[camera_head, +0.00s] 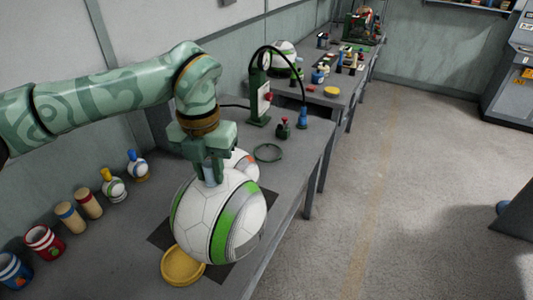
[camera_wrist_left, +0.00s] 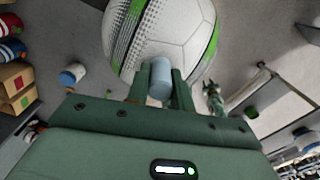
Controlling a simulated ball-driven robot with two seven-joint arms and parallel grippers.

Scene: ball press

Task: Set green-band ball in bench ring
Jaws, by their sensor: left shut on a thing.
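The green-band ball (camera_head: 218,215) is white with green and grey bands. My left gripper (camera_head: 209,172) is above it, shut on a pale blue peg at its top. The wrist view shows the peg (camera_wrist_left: 161,78) between the fingers and the ball (camera_wrist_left: 165,35) beyond it. I cannot tell whether the ball touches the bench. The bench ring (camera_head: 268,152), a thin dark green loop, lies empty on the bench, beyond and right of the ball. My right gripper is not in view.
A yellow dish (camera_head: 183,266) sits in front, by a dark mat (camera_head: 222,270). Cans and bottles line the wall side.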

